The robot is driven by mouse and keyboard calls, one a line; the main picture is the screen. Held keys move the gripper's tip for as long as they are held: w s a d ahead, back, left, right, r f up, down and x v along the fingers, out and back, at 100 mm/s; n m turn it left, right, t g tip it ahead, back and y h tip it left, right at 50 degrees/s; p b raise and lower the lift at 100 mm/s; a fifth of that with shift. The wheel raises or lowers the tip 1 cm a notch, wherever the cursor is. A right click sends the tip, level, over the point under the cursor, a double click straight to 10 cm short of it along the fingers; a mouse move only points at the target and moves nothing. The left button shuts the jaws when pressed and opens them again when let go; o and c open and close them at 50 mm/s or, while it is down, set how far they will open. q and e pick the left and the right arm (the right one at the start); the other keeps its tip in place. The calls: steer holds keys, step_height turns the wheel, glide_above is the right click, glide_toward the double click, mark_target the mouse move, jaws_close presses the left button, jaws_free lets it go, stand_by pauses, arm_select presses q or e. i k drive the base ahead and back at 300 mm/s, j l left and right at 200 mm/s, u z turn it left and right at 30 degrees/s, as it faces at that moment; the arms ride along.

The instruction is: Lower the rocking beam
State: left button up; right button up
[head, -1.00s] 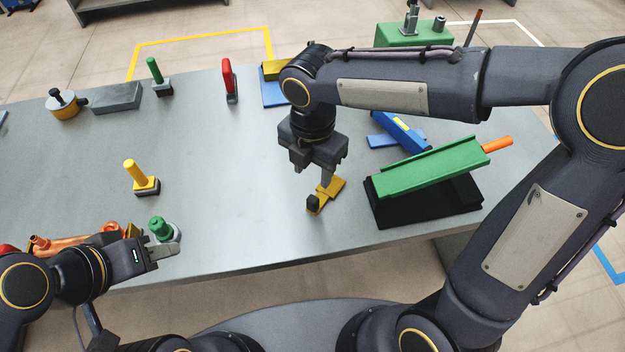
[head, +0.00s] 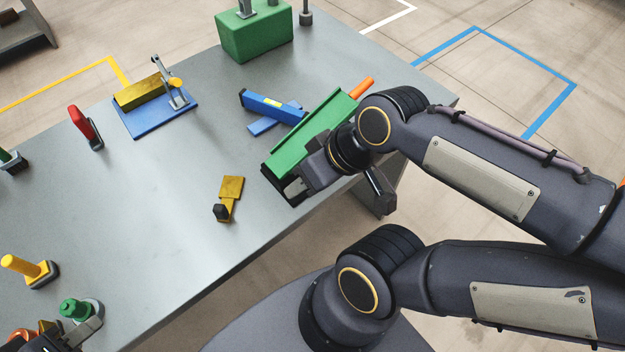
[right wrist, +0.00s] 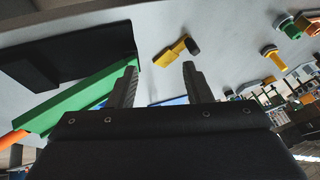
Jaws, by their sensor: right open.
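The rocking beam appears to be the long green channel (head: 312,130) with an orange end (head: 361,87). In the head view it sits tilted over a black base (head: 270,178), its orange end at the far right. My right gripper (right wrist: 160,66) is open in the right wrist view, with no object held between its fingers. The green beam (right wrist: 75,102) lies beside its left finger there. In the head view my right wrist covers the beam's near right side, so contact cannot be told. My left gripper (head: 84,332) is at the lower left beside a green knob (head: 76,308), partly cut off.
A blue bar (head: 272,107) lies just behind the beam. A yellow hinged piece (head: 230,190) with a black knob lies left of it. A blue plate (head: 150,128) with a clamp and a green box (head: 254,35) stand farther back.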

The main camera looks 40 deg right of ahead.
mark_target(338, 108)
steer(key=k+l+z, duration=0.1)
steer(key=l+z, duration=0.15)
steer(key=z, duration=0.2)
steer(key=l+z, duration=0.25)
steer(key=z, duration=0.25)
